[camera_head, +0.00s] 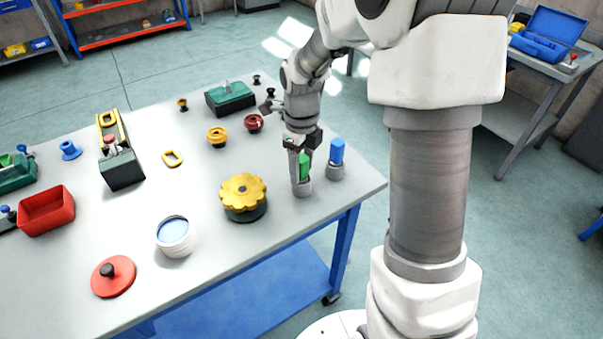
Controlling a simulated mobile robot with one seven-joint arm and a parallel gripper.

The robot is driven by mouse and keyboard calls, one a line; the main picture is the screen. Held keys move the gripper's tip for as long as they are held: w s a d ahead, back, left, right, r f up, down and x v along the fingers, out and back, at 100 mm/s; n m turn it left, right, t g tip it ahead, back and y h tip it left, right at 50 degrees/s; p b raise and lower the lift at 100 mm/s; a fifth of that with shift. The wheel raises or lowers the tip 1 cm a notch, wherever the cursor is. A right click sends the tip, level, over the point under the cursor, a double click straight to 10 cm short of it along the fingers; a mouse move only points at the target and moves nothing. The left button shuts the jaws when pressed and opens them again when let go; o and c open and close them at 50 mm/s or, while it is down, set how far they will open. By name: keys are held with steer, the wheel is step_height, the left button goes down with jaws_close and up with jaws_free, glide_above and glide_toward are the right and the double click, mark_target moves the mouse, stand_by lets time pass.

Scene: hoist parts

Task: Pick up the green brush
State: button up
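The green brush (304,165) stands upright on the table near its right edge, with a grey base (302,189) at its bottom. My gripper (301,165) points down at it from above, and its fingers come down around the green part. One finger hides the brush's left side. Whether the fingers touch the brush or are clear of it cannot be seen at this size. A similar blue brush (337,152) in a grey base stands just right of my gripper.
A yellow scalloped knob (243,190) on a dark base stands left of the brush. A white pot with blue content (174,233), a red lid (114,275), a red bin (47,210) and several small parts lie further left. The grey table (215,270) is bare in front.

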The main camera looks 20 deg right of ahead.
mark_target(301, 158)
jaws_close()
steer(key=shift+r, duration=0.1)
steer(key=shift+w+r, duration=0.1)
steer(key=shift+r, duration=0.55)
step_height(301, 158, up, 3)
steer(key=shift+f+p, duration=0.15)
steer(key=shift+p, duration=0.2)
steer(key=s+d+r, duration=0.6)
steer(key=s, duration=0.4)
steer(key=shift+r+p, duration=0.35)
steer(key=shift+r, duration=0.05)
